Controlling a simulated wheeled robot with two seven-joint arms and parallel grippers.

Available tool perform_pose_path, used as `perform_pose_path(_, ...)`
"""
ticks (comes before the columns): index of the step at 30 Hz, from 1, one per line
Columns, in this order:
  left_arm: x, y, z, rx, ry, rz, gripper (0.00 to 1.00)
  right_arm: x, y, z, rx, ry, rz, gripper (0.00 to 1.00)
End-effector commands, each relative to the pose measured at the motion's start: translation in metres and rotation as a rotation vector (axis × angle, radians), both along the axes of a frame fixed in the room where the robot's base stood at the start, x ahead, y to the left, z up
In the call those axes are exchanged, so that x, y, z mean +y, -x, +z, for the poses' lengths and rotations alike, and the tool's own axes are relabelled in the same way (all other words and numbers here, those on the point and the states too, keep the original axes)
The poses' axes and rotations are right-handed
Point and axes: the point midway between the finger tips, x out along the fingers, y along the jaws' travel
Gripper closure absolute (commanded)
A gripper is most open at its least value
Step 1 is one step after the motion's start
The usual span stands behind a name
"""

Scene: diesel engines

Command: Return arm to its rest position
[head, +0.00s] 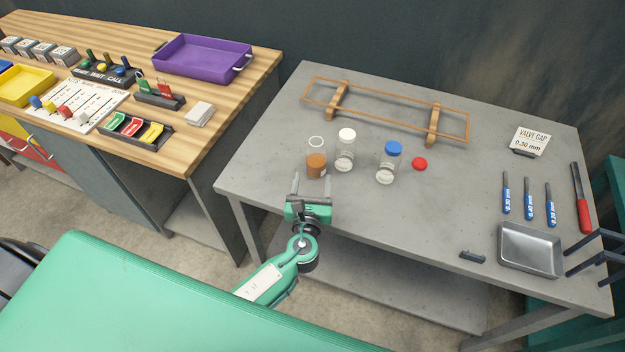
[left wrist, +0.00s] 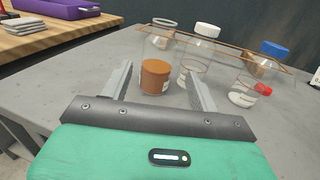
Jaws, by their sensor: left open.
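My left gripper (head: 311,190) is open and empty at the front edge of the grey table. Its two fingers point toward a clear jar with orange-brown contents (head: 316,165), which stands just beyond the fingertips. In the left wrist view the same jar (left wrist: 155,77) shows between and beyond the open fingers (left wrist: 160,88). My right gripper is not in view.
On the grey table (head: 270,170) stand a white-lidded jar (head: 345,150), a blue-lidded jar (head: 388,162) and a red cap (head: 419,164). Behind them is a wooden rack (head: 385,108). A metal tray (head: 530,251) lies right. A wooden bench (head: 180,150) is left.

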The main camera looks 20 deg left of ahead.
Motion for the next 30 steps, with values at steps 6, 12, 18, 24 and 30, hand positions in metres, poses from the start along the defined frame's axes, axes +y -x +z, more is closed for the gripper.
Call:
perform_pose_path(6, 0.000, 0.000, 0.000, 0.000, 0.000, 0.000, 0.39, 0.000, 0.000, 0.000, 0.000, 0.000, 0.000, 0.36)
perform_pose_path(12, 0.005, 0.003, 0.000, 0.003, 0.058, 0.021, 0.39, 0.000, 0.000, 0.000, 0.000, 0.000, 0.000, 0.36)
perform_pose_path(18, 0.047, 0.040, -0.008, 0.011, 0.560, 0.223, 0.39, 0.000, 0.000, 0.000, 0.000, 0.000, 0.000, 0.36)
perform_pose_path(24, 0.085, 0.106, -0.028, -0.011, 1.260, 0.580, 0.39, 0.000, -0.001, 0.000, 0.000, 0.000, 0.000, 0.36)
perform_pose_path(30, 0.088, 0.176, -0.038, -0.050, 1.815, 0.976, 0.39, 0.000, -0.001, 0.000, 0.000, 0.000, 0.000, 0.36)
